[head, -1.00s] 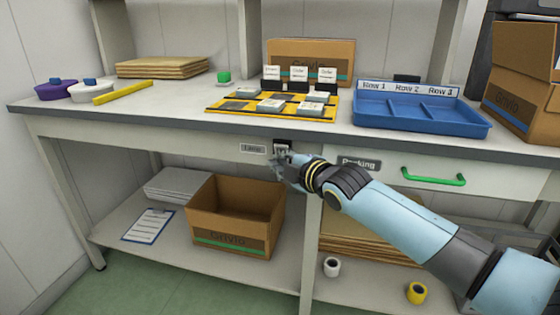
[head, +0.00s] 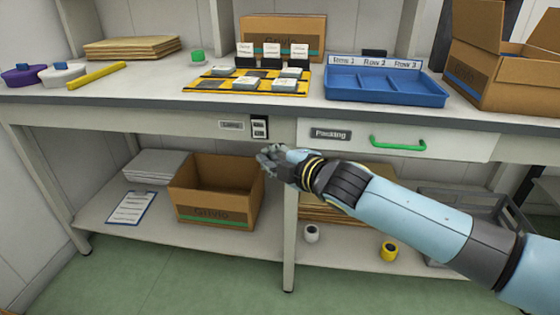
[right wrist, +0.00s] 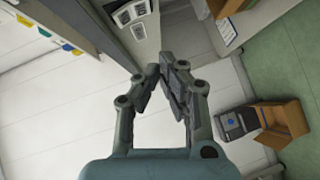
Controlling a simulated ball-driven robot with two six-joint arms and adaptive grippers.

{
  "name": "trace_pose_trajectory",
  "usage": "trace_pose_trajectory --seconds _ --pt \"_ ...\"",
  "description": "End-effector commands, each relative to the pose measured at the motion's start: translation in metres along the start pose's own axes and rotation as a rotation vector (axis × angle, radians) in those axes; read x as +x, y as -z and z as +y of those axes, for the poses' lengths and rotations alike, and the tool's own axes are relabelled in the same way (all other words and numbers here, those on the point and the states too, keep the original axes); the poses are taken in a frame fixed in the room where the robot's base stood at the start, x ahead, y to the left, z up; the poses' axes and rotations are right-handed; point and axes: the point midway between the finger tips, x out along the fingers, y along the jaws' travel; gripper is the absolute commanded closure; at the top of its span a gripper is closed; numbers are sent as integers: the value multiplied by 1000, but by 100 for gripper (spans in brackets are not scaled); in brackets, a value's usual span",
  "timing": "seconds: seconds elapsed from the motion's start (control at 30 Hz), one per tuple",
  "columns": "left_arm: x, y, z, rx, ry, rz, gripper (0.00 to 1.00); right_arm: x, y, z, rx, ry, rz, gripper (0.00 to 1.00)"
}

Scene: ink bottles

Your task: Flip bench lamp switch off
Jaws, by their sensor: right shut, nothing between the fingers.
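The bench lamp switch (head: 259,127) is a small pale plate with dark parts on the bench's front apron. A small label (head: 231,125) sits just left of it. The switch is unobstructed in the head view, but its on or off position is too small to tell. My right gripper (head: 267,158) is below the switch and apart from it, in front of the open shelf space. In the right wrist view, its fingers (right wrist: 163,74) come together with nothing between them. My left gripper is not in view.
A drawer with a green handle (head: 398,143) is right of the switch. An open cardboard box (head: 214,212) stands on the lower shelf, behind and left of my gripper. A blue tray (head: 388,98) and a yellow-black mat (head: 196,88) lie on the bench top.

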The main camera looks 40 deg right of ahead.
Motion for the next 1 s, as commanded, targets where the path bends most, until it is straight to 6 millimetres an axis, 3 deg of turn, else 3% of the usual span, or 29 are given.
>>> trace_pose_trajectory --seconds 0.1,0.3,0.87,1.0 --pt "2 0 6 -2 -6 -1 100 -18 -1 -6 -4 3 1 100" --pt "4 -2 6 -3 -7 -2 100 -33 -1 -8 -1 1 1 100" --pt "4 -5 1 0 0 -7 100 -34 -1 -8 0 0 0 100" --pt "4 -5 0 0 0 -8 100 -36 -2 -23 23 22 -15 100"
